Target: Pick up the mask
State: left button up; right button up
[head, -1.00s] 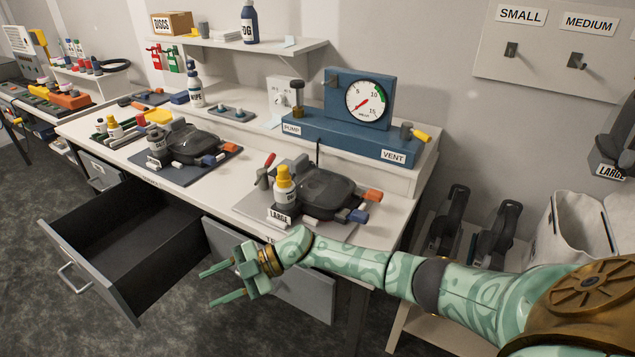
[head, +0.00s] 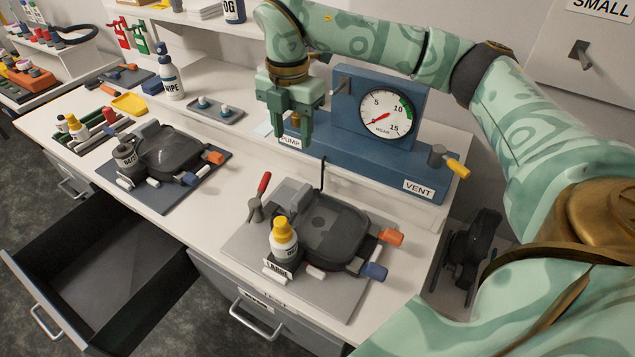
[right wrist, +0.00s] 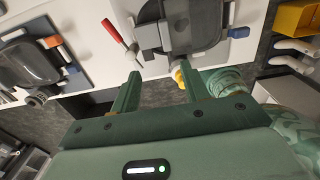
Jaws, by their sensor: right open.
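A dark grey mask (head: 325,225) lies on a light grey mat (head: 345,303) at the front right of the bench, behind a sign that looks like LARGE (head: 278,268). A second dark mask (head: 172,150) lies on a blue-grey mat farther left. My right gripper (head: 292,128) hangs fingers down, open and empty, in front of the blue pump box, above and behind the nearer mask. The right wrist view shows the open fingers (right wrist: 157,80) with a grey mask (right wrist: 190,22) beyond them, apart. My left gripper is out of view.
A yellow-capped bottle (head: 284,240) stands at the nearer mask's front left, and a red-handled tool (head: 262,190) at its left. The blue gauge box (head: 365,160) with its yellow-handled vent valve stands behind. A drawer (head: 100,270) hangs open at front left. Bench between the mats is clear.

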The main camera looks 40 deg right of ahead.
send_over(300, 195)
notch_tip(300, 195, down, 6)
jog(key=r, duration=0.1)
jog(key=f, duration=0.3)
jog(key=w+f+b, duration=0.1)
jog(key=f, duration=0.1)
jog(key=shift+s+d+f, duration=0.1)
jog(key=shift+f, duration=0.15)
jog(key=shift+s+f, duration=0.15)
jog(key=shift+f, duration=0.15)
jog(key=f, duration=0.4)
jog(key=shift+s, duration=0.25)
jog(key=shift+f, duration=0.3)
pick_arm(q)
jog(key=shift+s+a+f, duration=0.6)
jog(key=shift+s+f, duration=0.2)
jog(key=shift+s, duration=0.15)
pick_arm(e)
jog(key=shift+r, duration=0.1)
grip_shut()
